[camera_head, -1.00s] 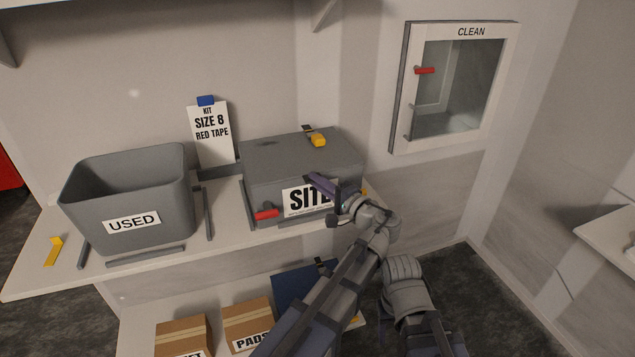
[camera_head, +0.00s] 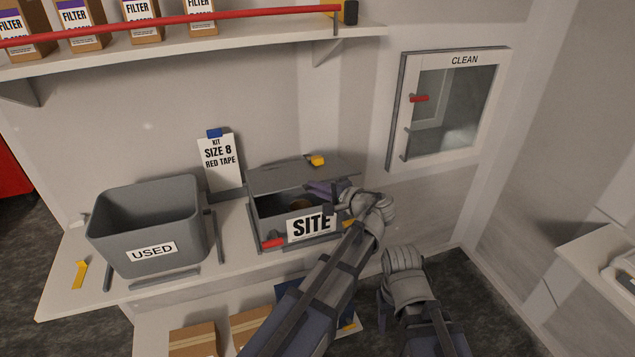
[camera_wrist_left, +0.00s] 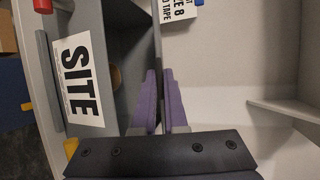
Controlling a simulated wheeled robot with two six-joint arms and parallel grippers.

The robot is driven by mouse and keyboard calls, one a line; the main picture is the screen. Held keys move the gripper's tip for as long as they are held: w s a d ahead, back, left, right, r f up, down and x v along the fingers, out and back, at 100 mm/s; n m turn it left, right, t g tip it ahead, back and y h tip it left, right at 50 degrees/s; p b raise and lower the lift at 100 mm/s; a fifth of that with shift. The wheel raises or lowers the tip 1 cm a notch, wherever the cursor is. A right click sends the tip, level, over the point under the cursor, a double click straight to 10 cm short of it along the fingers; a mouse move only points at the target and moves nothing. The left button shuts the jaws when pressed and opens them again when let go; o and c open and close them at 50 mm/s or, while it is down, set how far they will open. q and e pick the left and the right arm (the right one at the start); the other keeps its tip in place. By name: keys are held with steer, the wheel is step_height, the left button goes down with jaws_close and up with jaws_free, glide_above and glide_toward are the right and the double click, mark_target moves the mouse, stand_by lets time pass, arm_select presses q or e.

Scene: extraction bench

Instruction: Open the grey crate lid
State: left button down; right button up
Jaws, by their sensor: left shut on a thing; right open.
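The grey crate (camera_head: 259,222) with the SITE label stands on the bench, and its lid (camera_head: 285,178) is tilted up, with a gap above the front wall. My left gripper (camera_head: 325,190) is at the right part of the lid's front edge. In the left wrist view its purple fingers (camera_wrist_left: 164,105) are shut on the thin lid edge (camera_wrist_left: 158,45). A brown round thing (camera_head: 300,203) shows inside the crate, partly hidden. A yellow piece (camera_head: 317,160) is on the lid's far edge, and a red piece (camera_head: 272,242) is at the crate's lower front.
The open USED bin (camera_head: 190,235) stands left of the crate. A SIZE 8 RED TAPE card (camera_head: 219,165) stands behind. A shelf (camera_head: 270,42) with a red rail (camera_head: 230,14) runs above. The CLEAN cabinet (camera_head: 450,105) is on the right wall. Cardboard boxes (camera_head: 192,341) are below.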

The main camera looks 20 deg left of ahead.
arm_select(q)
steer(key=shift+g+h, duration=0.3)
steer(key=shift+h, duration=0.1)
steer(key=r+p, duration=0.1)
steer(key=w+r+p, duration=0.1)
steer(key=r+p, duration=0.1)
steer(key=a+r+p, duration=0.1)
steer(key=shift+w+r, duration=0.25)
steer(key=shift+r, duration=0.05)
steer(key=w+a+r+g+h+p, duration=0.1)
steer(key=w+a+r+p, duration=0.9)
steer(key=w+r+p, duration=0.3)
steer(key=shift+w+a+r+m+p, duration=0.3)
steer(key=shift+w+r+m+p, duration=0.1)
steer(key=shift+w+p, duration=1.1)
arm_select(e)
step_height(320, 180, up, 22)
steer(key=shift+r+m, duration=0.15)
steer(key=shift+m, duration=0.15)
arm_select(q)
steer(key=shift+s+f, duration=0.1)
steer(key=shift+s, duration=0.15)
arm_select(e)
steer(key=shift+s, duration=0.1)
arm_select(q)
steer(key=c, duration=1)
jaws_free()
steer(key=shift+o, duration=0.2)
steer(key=shift+f, duration=0.1)
